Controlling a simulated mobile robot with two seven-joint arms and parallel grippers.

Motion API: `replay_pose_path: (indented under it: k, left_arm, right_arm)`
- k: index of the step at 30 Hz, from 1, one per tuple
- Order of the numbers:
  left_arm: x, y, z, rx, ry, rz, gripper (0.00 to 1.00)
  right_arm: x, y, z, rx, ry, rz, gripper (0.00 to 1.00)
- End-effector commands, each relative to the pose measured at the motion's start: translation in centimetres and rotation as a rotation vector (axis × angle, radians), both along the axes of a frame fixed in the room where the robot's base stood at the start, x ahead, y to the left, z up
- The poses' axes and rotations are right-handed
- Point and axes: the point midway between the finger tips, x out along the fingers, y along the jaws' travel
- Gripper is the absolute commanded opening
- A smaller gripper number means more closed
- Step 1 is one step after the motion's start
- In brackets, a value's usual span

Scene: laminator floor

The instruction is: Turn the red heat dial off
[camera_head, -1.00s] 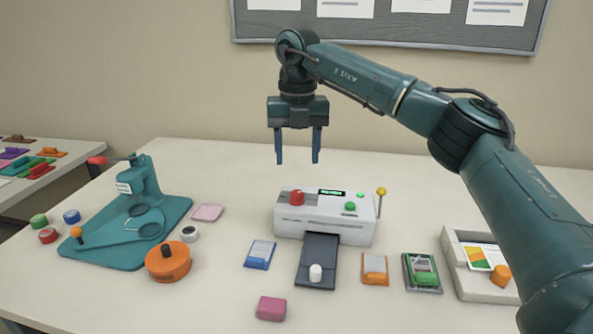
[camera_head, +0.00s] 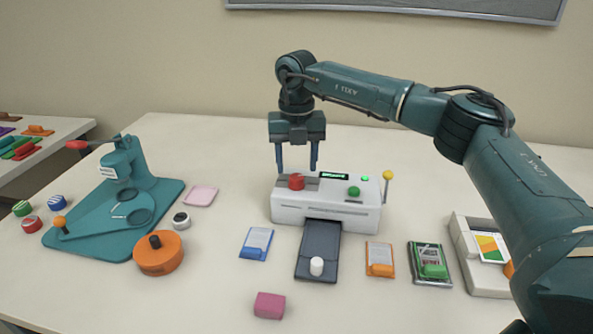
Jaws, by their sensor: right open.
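The white laminator (camera_head: 328,214) stands in the middle of the table. The red heat dial (camera_head: 296,181) sits on its top at the left, beside a green knob (camera_head: 354,191) and a lit green display (camera_head: 334,176). My right gripper (camera_head: 297,169) points down with its two fingers apart and empty. In the picture its fingertips lie just above and to either side of the red dial; I cannot tell whether they touch the laminator's top. My left gripper is not in view.
A yellow-tipped lever (camera_head: 387,176) stands at the laminator's right side. A dark tray (camera_head: 319,248) with a white knob extends in front. A teal press (camera_head: 120,215) and an orange round tool (camera_head: 159,253) stand left. Several small cards and a pink block (camera_head: 269,305) lie in front.

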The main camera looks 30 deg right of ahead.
Motion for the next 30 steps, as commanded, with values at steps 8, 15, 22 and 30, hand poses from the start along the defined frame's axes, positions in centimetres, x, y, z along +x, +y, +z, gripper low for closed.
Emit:
replay_pose_path:
  k: [8,15,22,30]
  left_arm:
    - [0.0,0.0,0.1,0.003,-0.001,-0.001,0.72]
    - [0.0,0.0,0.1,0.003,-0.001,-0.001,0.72]
    - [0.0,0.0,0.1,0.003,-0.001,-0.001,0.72]
    - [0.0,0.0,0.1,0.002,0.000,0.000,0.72]
  right_arm:
    - [0.0,0.0,-2.8,0.000,0.000,-0.001,0.54]
    - [0.0,0.0,-3.1,0.000,-0.001,-0.001,0.54]
    - [0.0,0.0,-3.1,0.000,-0.001,-0.001,0.41]
    - [0.0,0.0,-3.0,0.000,-0.001,-0.001,0.18]
